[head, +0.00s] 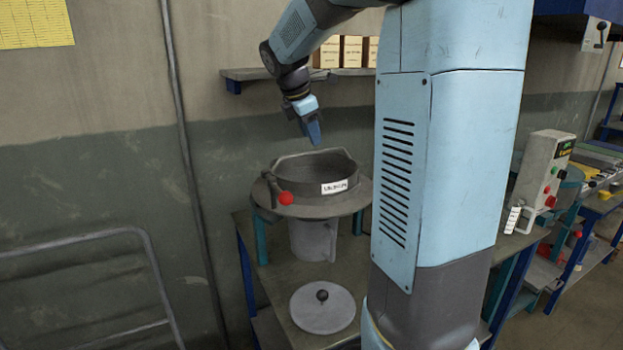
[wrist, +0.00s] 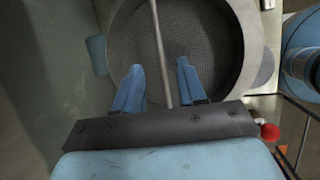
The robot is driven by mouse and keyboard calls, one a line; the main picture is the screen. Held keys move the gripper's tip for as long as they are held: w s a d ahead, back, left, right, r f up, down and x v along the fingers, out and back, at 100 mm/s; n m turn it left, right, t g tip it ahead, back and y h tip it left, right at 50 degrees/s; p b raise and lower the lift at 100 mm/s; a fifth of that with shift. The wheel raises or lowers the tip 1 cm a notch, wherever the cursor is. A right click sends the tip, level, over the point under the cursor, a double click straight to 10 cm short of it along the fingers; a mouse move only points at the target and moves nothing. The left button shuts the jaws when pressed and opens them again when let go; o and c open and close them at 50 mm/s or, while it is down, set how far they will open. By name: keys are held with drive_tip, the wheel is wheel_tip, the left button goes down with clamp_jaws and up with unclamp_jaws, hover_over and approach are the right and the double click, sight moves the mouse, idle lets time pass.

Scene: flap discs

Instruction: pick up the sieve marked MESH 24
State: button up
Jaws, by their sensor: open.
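A round dark grey sieve (head: 305,179) sits in a round machine stand in the head view. A white label (head: 335,187) is on its front wall; its small text is too small to read for certain. In the wrist view the woven mesh (wrist: 206,40) shows inside the grey rim, with a thin bar (wrist: 158,45) running across it. My gripper (head: 314,141) hangs above the sieve, pointing down. In the wrist view its blue fingers (wrist: 160,65) are apart, on either side of the bar. Nothing is seen gripped; whether the fingers touch the bar cannot be told.
A red-knobbed lever (head: 285,198) sticks out at the stand's front left. A round grey lid (head: 322,307) lies on the bench in front. A shelf with boxes (head: 352,52) is on the wall behind. A control box (head: 541,170) stands to the right.

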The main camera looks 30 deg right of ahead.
hover_over(318, 180)
wheel_tip(318, 180, down, 8)
drive_tip(key=shift+f, duration=0.25)
drive_tip(key=shift+c, duration=0.4)
clamp_jaws()
